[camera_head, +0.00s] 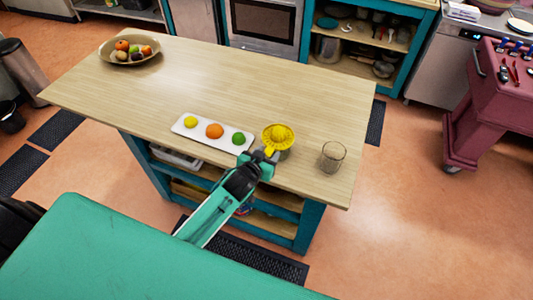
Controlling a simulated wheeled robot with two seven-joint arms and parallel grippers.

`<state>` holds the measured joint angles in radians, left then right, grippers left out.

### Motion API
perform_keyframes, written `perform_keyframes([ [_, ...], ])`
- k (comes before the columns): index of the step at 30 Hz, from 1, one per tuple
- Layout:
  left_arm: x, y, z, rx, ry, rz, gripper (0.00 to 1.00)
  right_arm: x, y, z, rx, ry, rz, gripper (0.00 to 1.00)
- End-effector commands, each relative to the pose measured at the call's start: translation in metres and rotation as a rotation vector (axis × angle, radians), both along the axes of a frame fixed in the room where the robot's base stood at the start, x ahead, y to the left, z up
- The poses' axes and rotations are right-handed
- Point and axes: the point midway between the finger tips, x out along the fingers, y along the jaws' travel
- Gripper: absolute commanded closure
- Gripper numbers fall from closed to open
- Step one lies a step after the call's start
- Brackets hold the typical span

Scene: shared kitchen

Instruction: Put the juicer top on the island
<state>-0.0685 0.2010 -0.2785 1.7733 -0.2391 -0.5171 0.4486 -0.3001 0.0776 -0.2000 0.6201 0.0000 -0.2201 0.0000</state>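The yellow juicer top (278,136), a ribbed dish with a raised cone, is near the front edge of the wooden island (210,85). Something below it is mostly hidden, so I cannot tell whether it rests on a container. My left gripper (268,153) is at the near side of the juicer top, by its small yellow tab. The fingers are small and partly hidden, and I cannot tell whether they are closed on the tab. My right gripper is not in view.
A white tray (181,128) with a lemon, an orange and a lime lies left of the juicer top. An empty glass (332,156) stands to its right. A fruit bowl (107,52) is at the far left corner. The island's middle is clear.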

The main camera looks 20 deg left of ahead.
Motion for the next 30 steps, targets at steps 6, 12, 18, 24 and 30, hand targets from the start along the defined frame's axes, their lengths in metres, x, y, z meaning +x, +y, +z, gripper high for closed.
perform_keyframes([
  [6,0.000,0.000,0.000,0.001,-0.001,0.000,0.53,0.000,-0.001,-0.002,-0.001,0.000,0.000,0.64],
  [12,-0.010,0.001,0.002,0.001,-0.001,0.000,0.53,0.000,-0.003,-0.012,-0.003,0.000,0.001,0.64],
  [18,-0.038,0.006,0.010,0.000,-0.002,-0.001,0.53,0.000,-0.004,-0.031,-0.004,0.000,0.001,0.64],
  [24,-0.071,0.012,0.025,0.001,0.000,0.000,0.53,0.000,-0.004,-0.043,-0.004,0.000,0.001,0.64],
  [30,-0.103,0.015,0.039,-0.001,0.000,0.000,0.53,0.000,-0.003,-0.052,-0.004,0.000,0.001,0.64],
])
